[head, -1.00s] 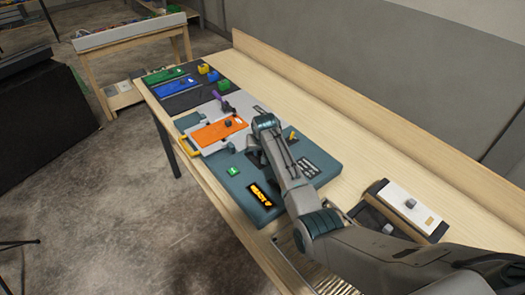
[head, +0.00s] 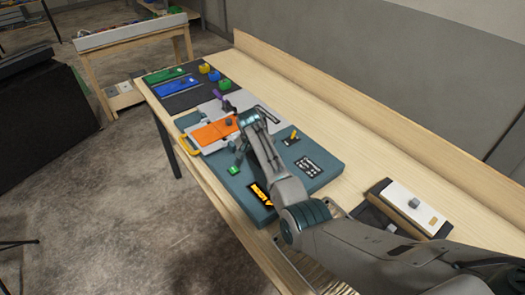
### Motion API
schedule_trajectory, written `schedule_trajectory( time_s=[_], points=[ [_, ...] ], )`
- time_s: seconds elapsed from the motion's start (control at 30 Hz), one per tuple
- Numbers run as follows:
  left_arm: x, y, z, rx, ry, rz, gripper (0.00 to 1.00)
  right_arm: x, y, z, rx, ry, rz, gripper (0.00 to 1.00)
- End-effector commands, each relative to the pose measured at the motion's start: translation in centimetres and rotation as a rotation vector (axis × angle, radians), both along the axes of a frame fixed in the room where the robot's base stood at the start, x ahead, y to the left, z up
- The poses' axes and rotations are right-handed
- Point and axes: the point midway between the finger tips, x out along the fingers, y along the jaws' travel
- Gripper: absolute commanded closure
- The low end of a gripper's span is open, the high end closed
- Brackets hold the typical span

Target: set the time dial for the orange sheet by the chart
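The orange sheet (head: 212,132) lies on a light grey tray at the far left of the dark teal console (head: 235,190), with a small dark knob on it. A black chart (head: 308,166) with pale marks is on the console's right part. An orange-lit display (head: 261,193) and a green button (head: 234,170) are near its front edge. My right gripper (head: 241,152) is low over the console, beside the orange sheet's right end. Its fingers are small and partly hidden by my wrist, so their opening is unclear. No dial is clearly visible beneath it. My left gripper is out of view.
A yellow lever (head: 292,135) stands behind the chart. A purple-handled part (head: 219,97) is behind the tray, and a yellow handle (head: 187,145) is at its left. Blue (head: 174,86) and green sheets lie further left. A white-topped box (head: 412,205) stands at right.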

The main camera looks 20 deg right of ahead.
Motion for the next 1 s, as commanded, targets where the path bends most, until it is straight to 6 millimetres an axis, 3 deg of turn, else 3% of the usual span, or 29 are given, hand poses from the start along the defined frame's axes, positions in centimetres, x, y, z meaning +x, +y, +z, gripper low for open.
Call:
schedule_trajectory(
  time_s=[0.47,0.5,0.6,1.0],
  points=[
    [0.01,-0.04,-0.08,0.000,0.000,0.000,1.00,0.03,0.03,0.04,0.000,0.000,-0.016,0.88],
    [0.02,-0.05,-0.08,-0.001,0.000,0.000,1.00,0.03,0.03,0.04,0.000,0.000,-0.016,0.61],
    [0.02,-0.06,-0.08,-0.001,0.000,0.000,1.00,0.02,0.02,0.04,0.000,0.000,-0.016,0.44],
    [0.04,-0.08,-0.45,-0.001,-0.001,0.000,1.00,-0.12,0.27,0.67,0.001,-0.002,-0.015,0.44]
  ],
)
